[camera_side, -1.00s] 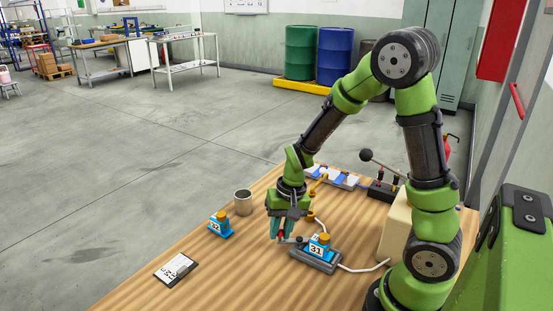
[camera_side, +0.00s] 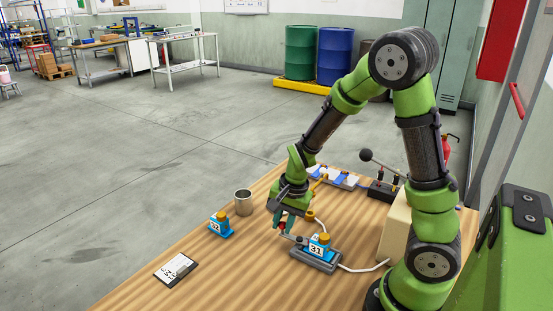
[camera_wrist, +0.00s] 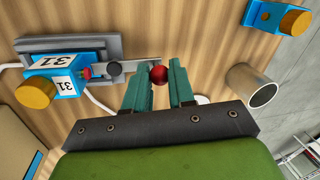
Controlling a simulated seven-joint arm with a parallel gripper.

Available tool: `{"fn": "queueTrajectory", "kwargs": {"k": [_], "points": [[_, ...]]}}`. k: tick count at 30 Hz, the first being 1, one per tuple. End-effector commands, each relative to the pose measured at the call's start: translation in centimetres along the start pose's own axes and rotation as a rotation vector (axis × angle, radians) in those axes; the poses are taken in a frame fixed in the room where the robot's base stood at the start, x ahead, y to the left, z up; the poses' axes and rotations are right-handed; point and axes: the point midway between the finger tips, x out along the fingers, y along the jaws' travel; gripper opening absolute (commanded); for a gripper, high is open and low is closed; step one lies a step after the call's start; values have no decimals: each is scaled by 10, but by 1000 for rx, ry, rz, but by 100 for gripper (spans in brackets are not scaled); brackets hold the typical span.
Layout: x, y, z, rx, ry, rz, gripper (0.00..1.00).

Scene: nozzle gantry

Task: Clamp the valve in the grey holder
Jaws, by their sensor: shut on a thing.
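The grey holder (camera_side: 313,262) lies on the wooden bench, and it also shows at the upper left of the wrist view (camera_wrist: 120,43). A blue valve (camera_side: 318,249) marked 31, with an orange-yellow cap, sits in it; the wrist view shows it too (camera_wrist: 62,75). A grey lever (camera_wrist: 125,67) reaches out from the holder beside the valve and ends in a red knob (camera_wrist: 159,75). My gripper (camera_side: 283,228) is shut on the red knob, with a green finger on each side of it. Whether the lever presses on the valve cannot be told.
A second blue valve (camera_side: 220,226), marked 32, stands to the left near a metal cup (camera_side: 243,202). A black switch box (camera_side: 383,190) stands behind. A white cable (camera_side: 362,266) runs right from the holder.

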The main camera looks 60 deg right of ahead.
Motion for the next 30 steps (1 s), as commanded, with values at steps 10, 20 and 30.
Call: {"fn": "queueTrajectory", "kwargs": {"k": [10, 20, 30], "points": [[-1, 0, -4, 62, 14, -2, 0], [-1, 1, -4, 63, 15, -2, 27], [0, 1, -3, 61, 13, -1, 48]]}}
